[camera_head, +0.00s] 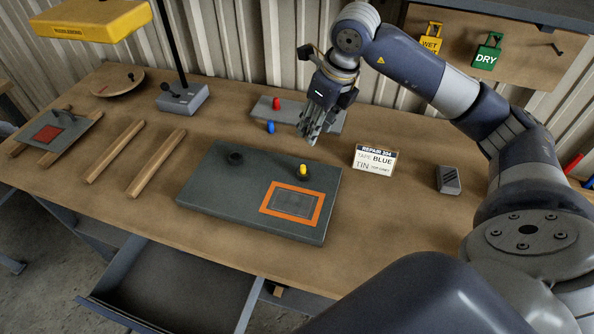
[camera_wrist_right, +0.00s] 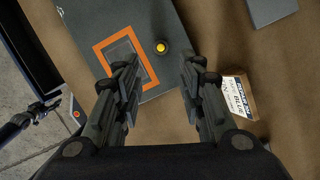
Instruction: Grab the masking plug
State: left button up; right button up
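A yellow plug (camera_head: 303,170) stands upright in a dark ring on the grey panel (camera_head: 215,190), just behind its orange frame (camera_head: 267,206). The yellow plug also shows in the right wrist view (camera_wrist_right: 160,47), ahead of the fingers. A red plug (camera_head: 276,103) and a blue plug (camera_head: 270,127) are at the grey tray (camera_head: 338,127) behind the panel. My right gripper (camera_head: 311,138) hangs above the table behind the panel. In the right wrist view its fingers (camera_wrist_right: 160,75) are apart with nothing between them. A dark gripper-like part at that view's left edge may be my left one; its fingers are unclear.
A card reading "TAPE BLUE" (camera_head: 375,159) stands right of the panel, with a small grey block (camera_head: 449,179) beyond. An empty dark ring (camera_head: 235,158) sits on the panel. Wooden rails (camera_head: 157,163) and a lamp base (camera_head: 183,99) are to the left. An open drawer (camera_head: 175,290) juts out in front.

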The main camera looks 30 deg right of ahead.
jog(key=b, duration=0.4)
send_near(303, 166)
jog(key=p+x, duration=0.3)
jog(key=x, duration=0.5)
jog(key=shift+s+f, duration=0.1)
jog(key=shift+f, duration=0.4)
pick_arm(q)
jog(key=shift+w+f, duration=0.25)
jog(key=shift+f, duration=0.65)
pick_arm(e)
jog(key=c, duration=0.8)
